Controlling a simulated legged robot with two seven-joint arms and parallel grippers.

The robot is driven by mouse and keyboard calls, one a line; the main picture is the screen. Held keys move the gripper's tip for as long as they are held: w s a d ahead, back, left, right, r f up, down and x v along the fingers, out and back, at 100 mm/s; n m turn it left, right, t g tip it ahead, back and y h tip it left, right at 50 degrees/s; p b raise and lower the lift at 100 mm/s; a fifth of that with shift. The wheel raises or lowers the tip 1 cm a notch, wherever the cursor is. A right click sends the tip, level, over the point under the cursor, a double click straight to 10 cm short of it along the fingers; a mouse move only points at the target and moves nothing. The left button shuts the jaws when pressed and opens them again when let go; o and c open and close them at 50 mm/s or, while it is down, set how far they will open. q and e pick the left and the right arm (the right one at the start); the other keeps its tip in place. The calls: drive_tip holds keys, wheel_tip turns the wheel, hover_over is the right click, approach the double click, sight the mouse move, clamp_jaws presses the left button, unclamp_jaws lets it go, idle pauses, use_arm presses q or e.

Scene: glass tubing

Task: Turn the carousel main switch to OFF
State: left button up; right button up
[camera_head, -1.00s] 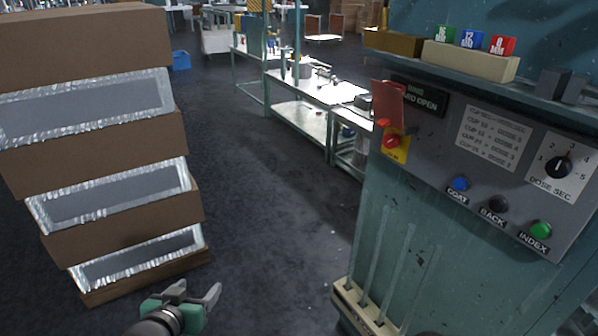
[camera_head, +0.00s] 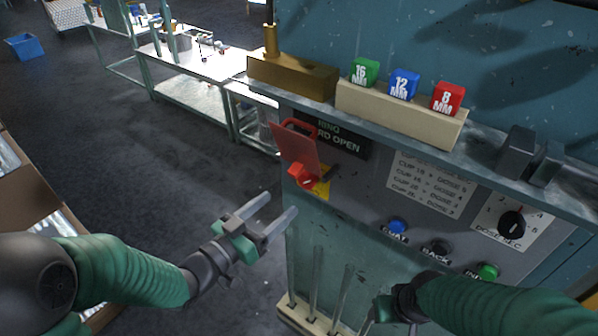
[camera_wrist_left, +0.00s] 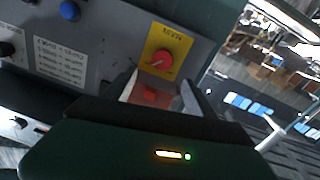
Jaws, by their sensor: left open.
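The main switch is a red knob (camera_head: 303,176) on a yellow plate (camera_head: 323,189) at the left end of the grey control panel. A red flap (camera_head: 298,146) stands raised above it. My left gripper (camera_head: 281,205) is open and empty, below and left of the knob, with its fingers pointing toward the panel. In the left wrist view the knob (camera_wrist_left: 163,60) and yellow plate (camera_wrist_left: 168,40) show beyond the fingers, and red flap-like material (camera_wrist_left: 150,95) appears between them. My right gripper (camera_head: 372,314) is low at the panel's front, its fingers mostly hidden.
Blue, black and green buttons (camera_head: 488,271) and a dose dial (camera_head: 511,224) sit further right. A shelf ledge with coloured blocks (camera_head: 404,84) overhangs the panel. Cardboard boxes (camera_head: 30,190) stand at the left. Floor between boxes and machine is clear.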

sight(304, 182)
use_arm(q)
drive_tip(key=x, duration=0.3)
drive_tip(key=p+x, duration=0.1)
drive_tip(key=x, duration=0.5)
drive_tip(key=shift+w+d+f+p, duration=0.15)
drive_tip(key=shift+w+f+p, duration=0.15)
drive_tip(key=shift+w+p, duration=0.1)
drive_tip(key=shift+w+d, duration=0.1)
drive_tip(key=shift+w, duration=0.25)
drive_tip(key=shift+a+r, duration=0.1)
drive_tip(key=shift+a, duration=0.15)
drive_tip(key=shift+d, duration=0.45)
drive_tip(key=c, duration=1.4)
use_arm(e)
drive_tip(key=shift+w+d+r, duration=0.15)
drive_tip(key=shift+w+r, duration=0.05)
drive_tip(key=shift+r, duration=0.3)
drive_tip(key=shift+w+d+r, duration=0.1)
drive_tip(key=shift+w+r, duration=0.1)
drive_tip(key=shift+r, duration=0.25)
